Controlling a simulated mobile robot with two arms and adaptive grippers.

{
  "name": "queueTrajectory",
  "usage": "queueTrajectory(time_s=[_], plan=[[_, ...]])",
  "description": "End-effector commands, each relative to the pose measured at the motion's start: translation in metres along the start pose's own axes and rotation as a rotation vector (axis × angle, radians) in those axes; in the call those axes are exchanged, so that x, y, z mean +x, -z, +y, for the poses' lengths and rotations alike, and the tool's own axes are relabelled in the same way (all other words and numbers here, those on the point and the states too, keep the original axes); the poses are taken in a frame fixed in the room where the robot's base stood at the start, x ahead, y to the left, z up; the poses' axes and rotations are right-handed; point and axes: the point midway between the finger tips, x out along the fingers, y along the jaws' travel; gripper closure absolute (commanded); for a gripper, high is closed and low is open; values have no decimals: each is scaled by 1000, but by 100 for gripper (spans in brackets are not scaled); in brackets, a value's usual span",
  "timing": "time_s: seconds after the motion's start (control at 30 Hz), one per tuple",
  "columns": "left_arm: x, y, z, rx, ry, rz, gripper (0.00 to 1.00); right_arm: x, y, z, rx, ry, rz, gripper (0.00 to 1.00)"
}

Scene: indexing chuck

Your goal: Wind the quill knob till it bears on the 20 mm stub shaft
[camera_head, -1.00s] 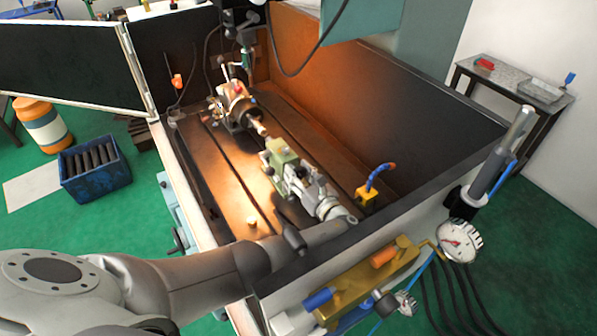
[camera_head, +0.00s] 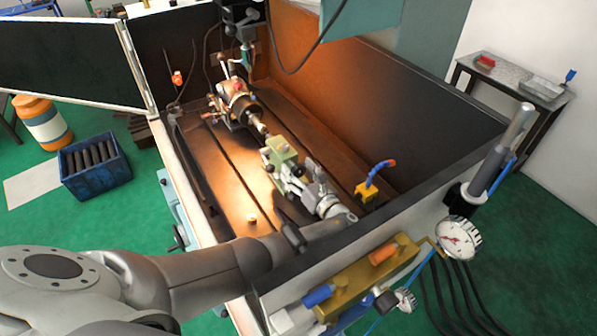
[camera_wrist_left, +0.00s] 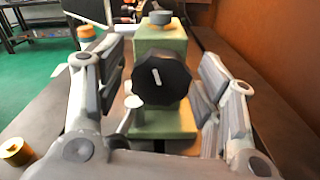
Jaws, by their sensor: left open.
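The quill knob (camera_wrist_left: 161,82) is a black, lobed knob with a white mark, on the near face of the green tailstock (camera_wrist_left: 160,38). The tailstock also shows in the head view (camera_head: 281,151). My left gripper (camera_head: 303,187) is at the tailstock's near end. In the left wrist view its fingers (camera_wrist_left: 160,88) are open on both sides of the knob, with visible gaps. The stub shaft (camera_head: 257,126) appears as a small pale piece between the chuck (camera_head: 237,103) and tailstock. Its contact with the quill cannot be made out. My right gripper is out of view.
Dark enclosure walls (camera_head: 385,115) surround the slotted bed (camera_head: 232,175). A small brass piece (camera_head: 251,217) stands on the bed. A yellow block with a blue hose (camera_head: 367,192) is to the right. A gauge (camera_head: 459,238) and brass manifold (camera_head: 365,278) are at the front.

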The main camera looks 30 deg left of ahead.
Motion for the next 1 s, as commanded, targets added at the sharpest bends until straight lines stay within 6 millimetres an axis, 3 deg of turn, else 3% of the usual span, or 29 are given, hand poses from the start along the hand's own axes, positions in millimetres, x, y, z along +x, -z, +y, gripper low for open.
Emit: queueTrajectory(time_s=[0.17, 0.6, 1.0], plan=[[-6, 0, -1, -1, 2, 0, 38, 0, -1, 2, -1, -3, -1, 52], [-70, 0, -1, -1, 2, 1, 38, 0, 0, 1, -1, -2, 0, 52], [-75, 0, 0, 0, 0, 0, 38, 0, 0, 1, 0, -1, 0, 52]])
